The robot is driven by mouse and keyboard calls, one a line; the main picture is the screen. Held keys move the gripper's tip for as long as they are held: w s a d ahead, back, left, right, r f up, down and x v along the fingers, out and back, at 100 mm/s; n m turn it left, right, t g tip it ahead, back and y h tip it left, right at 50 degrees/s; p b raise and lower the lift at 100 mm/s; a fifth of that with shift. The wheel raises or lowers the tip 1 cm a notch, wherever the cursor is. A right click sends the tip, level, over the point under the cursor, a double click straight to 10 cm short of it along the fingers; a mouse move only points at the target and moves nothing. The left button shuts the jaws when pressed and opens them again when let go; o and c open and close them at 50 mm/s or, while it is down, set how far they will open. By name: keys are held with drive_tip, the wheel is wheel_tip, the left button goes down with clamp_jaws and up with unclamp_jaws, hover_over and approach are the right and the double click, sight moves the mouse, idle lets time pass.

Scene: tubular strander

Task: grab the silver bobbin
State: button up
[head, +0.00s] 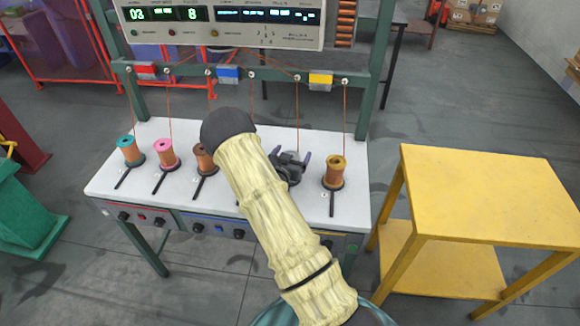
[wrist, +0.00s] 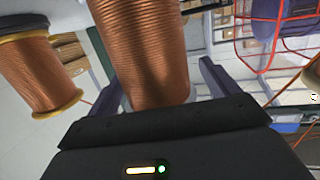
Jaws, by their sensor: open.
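A copper-wound bobbin (wrist: 148,50) with a pale grey flange fills the upper middle of the wrist view; it matches the silver bobbin. Its top end runs out of the picture. My gripper (wrist: 160,88) is open, with one finger on each side of this bobbin in the picture. The bobbin looks nearer the left finger, and I cannot tell whether it touches. In the head view my gripper (head: 291,157) is over the white table between the brown and yellow bobbins.
The yellow bobbin (head: 334,172) stands right of my gripper and also shows in the wrist view (wrist: 38,75). Brown (head: 203,158), pink (head: 166,154) and teal (head: 131,151) bobbins stand left on the white table (head: 110,186). Wires run upward. A yellow table (head: 490,195) stands right.

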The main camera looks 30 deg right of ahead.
drive_tip(key=shift+c, duration=0.5)
drive_tip(key=c, duration=1.5)
drive_tip(key=shift+r, duration=0.1)
drive_tip(key=shift+c, duration=0.2)
drive_tip(key=shift+r, duration=0.1)
wheel_tip(320, 180, up, 10)
drive_tip(key=shift+f+b, duration=0.15)
drive_tip(key=shift+b, duration=0.35)
